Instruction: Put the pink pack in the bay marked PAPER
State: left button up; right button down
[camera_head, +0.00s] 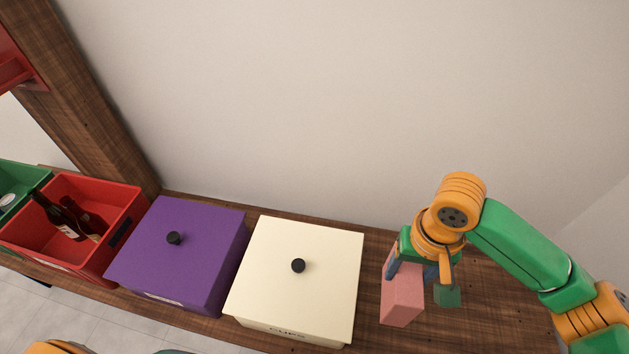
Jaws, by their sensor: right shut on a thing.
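The pink pack (402,300) is a box-shaped block in the lower right of the head view. My right gripper (412,272) is shut on the pack from above, and its fingers partly cover the pack's top. The pack is over the wooden counter, right of the cream box; I cannot tell whether it touches the counter. No bay marked PAPER can be read in this view. The cream box (300,262) has a closed lid with a black knob and a front label reading CUPS. My left gripper is not in view.
A purple lidded box (182,250) stands left of the cream box. Left of it is an open red bin (118,205) with dark bottles, then a green bin (28,177). The wooden counter (490,315) is bare at the right. A wall rises behind.

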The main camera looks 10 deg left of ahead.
jog(key=f+b, duration=0.1)
jog(key=f, duration=0.3)
jog(key=shift+a+f, duration=0.15)
jog(key=shift+a, duration=0.05)
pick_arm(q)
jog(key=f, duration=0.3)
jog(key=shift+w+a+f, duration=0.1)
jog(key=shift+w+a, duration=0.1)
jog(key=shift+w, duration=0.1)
pick_arm(e)
jog(key=shift+f, duration=0.15)
notch_tip(320, 180, down, 9)
jog(key=b, duration=0.4)
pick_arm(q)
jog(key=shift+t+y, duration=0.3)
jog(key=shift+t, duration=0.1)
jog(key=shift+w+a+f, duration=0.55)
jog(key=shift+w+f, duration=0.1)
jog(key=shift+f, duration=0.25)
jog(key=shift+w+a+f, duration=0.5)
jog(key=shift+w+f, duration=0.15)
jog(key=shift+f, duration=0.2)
pick_arm(e)
jog(key=shift+f, duration=0.4)
jog(key=shift+c, duration=0.6)
grip_release()
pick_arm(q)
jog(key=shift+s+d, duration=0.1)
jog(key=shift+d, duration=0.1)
